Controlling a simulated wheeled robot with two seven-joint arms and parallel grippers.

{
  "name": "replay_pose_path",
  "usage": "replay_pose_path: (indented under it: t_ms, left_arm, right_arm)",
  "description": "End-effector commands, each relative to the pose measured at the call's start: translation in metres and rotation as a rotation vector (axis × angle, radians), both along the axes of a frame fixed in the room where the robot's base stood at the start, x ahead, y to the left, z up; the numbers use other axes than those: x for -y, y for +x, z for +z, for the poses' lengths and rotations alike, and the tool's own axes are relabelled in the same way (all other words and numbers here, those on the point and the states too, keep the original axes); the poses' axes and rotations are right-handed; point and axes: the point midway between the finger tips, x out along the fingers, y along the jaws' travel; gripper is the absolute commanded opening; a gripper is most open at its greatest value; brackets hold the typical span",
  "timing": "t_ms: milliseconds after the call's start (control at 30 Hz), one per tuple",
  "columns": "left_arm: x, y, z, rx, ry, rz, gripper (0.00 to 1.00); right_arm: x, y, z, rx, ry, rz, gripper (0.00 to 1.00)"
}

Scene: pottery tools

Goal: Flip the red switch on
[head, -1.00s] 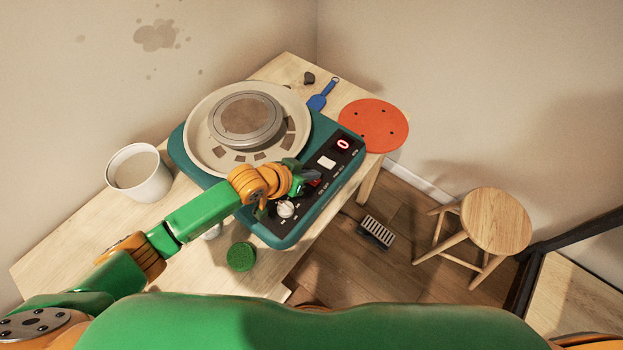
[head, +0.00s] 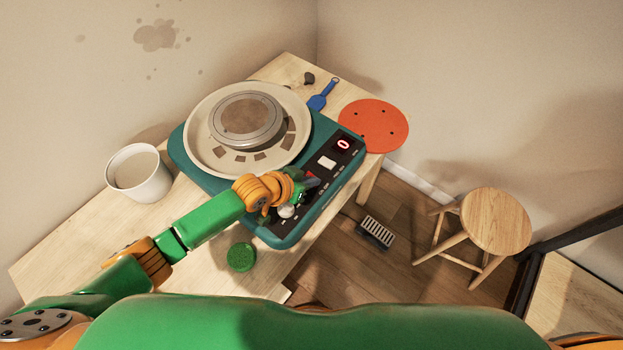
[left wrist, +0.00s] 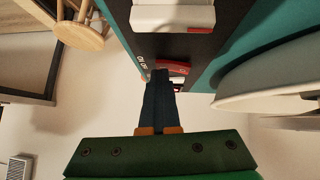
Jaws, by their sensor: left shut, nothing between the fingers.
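The red switch (head: 313,181) is on the black control panel (head: 305,198) of the teal pottery wheel (head: 350,178). In the left wrist view the red switch (left wrist: 173,66) shows just past my fingertips, partly hidden by them. My left gripper (head: 306,187) is shut and empty, right at the red switch; I cannot tell whether it touches. Its closed fingers also show in the left wrist view (left wrist: 160,78). A white switch (head: 327,161) and a lit red display (head: 343,144) sit farther along the panel. A white knob (head: 286,211) is just below the gripper. My right gripper is not in view.
A white bucket (head: 150,188) and a green round pad (head: 241,257) are on the wooden table (head: 80,246). An orange disc (head: 373,125) and a blue tool (head: 322,96) lie at the back. A stool (head: 496,222) and a pedal (head: 376,232) stand on the floor.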

Motion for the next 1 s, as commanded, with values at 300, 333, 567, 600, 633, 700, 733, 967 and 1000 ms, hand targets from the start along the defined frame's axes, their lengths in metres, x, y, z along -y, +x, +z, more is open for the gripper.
replay_pose_path:
  t_ms: [300,333,567,600,633,700,733,967,1000]
  left_arm:
    - [-0.011,0.008,0.005,0.001,0.001,0.002,0.0]
    - [-0.011,0.008,0.005,0.001,0.001,0.002,0.0]
    - [-0.011,0.008,0.007,0.001,0.0,0.001,0.0]
    - [-0.011,0.008,0.01,0.001,0.0,0.002,0.0]
    - [-0.011,0.008,0.014,0.001,0.0,0.002,0.0]
    - [-0.01,0.008,0.029,0.001,0.0,0.003,0.0]
    - [-0.011,0.008,0.036,0.001,-0.001,0.004,0.0]
    - [-0.024,-0.015,0.073,0.002,0.001,0.004,0.0]
    - [-0.027,-0.021,0.079,0.003,0.001,0.004,0.0]
  right_arm:
    - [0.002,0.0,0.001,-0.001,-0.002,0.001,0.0]
    - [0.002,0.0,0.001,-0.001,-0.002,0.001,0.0]
    - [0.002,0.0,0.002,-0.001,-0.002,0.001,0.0]
    - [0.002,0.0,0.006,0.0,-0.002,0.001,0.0]
    - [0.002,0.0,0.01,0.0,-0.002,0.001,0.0]
    - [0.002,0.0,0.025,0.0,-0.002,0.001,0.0]
    - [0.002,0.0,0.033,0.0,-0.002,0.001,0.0]
    - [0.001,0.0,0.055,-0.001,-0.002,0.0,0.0]
    - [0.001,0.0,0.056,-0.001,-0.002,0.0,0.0]
